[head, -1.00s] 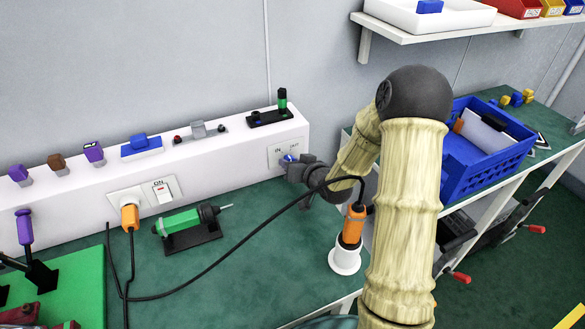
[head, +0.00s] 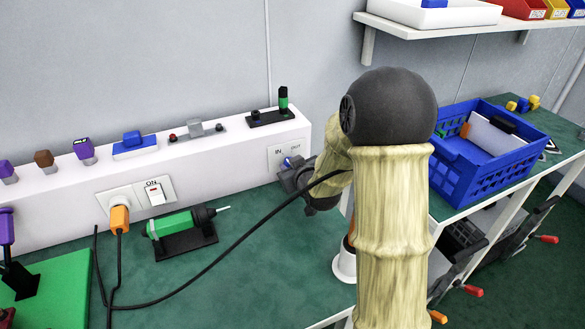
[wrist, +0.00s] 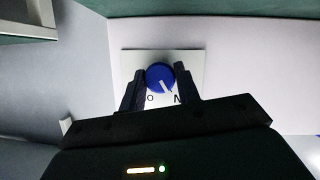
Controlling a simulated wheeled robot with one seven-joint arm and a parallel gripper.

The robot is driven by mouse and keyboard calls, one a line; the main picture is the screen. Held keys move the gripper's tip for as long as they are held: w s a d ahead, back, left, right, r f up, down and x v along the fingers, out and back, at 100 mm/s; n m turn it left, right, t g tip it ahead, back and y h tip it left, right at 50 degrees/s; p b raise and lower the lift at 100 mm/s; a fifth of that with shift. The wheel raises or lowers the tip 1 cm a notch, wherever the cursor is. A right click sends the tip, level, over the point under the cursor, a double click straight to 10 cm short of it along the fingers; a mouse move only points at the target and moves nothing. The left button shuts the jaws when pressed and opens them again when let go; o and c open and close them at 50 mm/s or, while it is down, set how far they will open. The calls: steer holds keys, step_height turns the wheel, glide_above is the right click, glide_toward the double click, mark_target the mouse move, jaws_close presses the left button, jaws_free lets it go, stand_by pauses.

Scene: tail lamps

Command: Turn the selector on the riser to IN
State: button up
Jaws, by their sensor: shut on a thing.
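The selector is a round blue knob (wrist: 160,77) with a white pointer line, on a white plate (wrist: 190,60) in the wrist view. My gripper (wrist: 161,84) is shut on the knob, one dark finger on each side. The pointer slants down and to the right, towards a partly hidden label ending in N. An O shows at the lower left; the rest of that label is hidden. In the head view, the plate (head: 272,153) reads IN on the left and OUT on the right, at the end of the white riser (head: 235,155). My gripper (head: 292,169) largely covers the knob there.
A black cable (head: 235,247) runs across the green bench and passes behind my arm. A green tool (head: 181,223) lies in a dark holder in front of the riser. A blue crate (head: 490,179) stands right of my arm.

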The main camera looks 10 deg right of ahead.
steer(key=o, duration=1)
steer(key=shift+r, duration=0.1)
step_height(320, 180, up, 10)
steer(key=shift+f+p, duration=0.1)
steer(key=shift+p, duration=1.15)
